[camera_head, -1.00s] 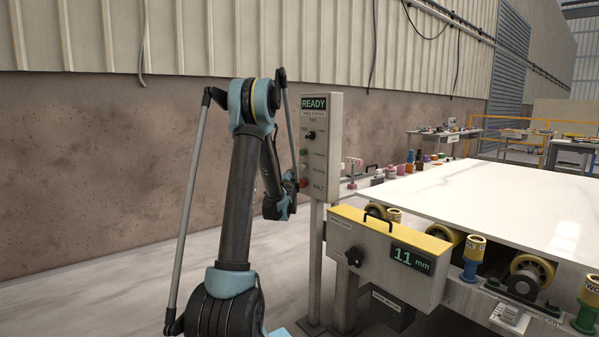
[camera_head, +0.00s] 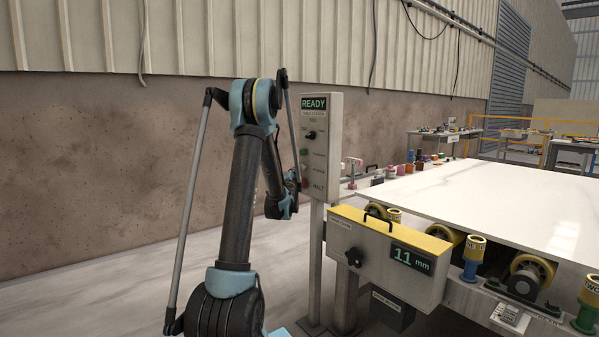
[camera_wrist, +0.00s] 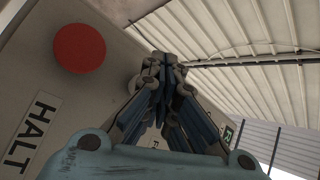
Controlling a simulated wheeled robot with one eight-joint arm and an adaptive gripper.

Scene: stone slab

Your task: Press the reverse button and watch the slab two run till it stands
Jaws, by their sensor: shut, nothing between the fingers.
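The control panel (camera_head: 322,140) stands on a post, its screen (camera_head: 314,103) reading READY. Under it are a black knob (camera_head: 311,134), a green button (camera_head: 304,152) and a red button (camera_head: 304,183) beside HALT. My gripper (camera_wrist: 162,62) is shut and empty, close to the panel face. In the wrist view, the red button (camera_wrist: 80,48) and HALT label (camera_wrist: 32,130) are left of it. A pale round button (camera_wrist: 133,84) is partly hidden behind the fingers; contact cannot be told. The white slab (camera_head: 490,200) lies on the roller table.
A grey box (camera_head: 375,255) with a display reading 11 mm is in front of the slab. Several small coloured items (camera_head: 410,160) stand at the slab's far left edge. Floor at left is clear.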

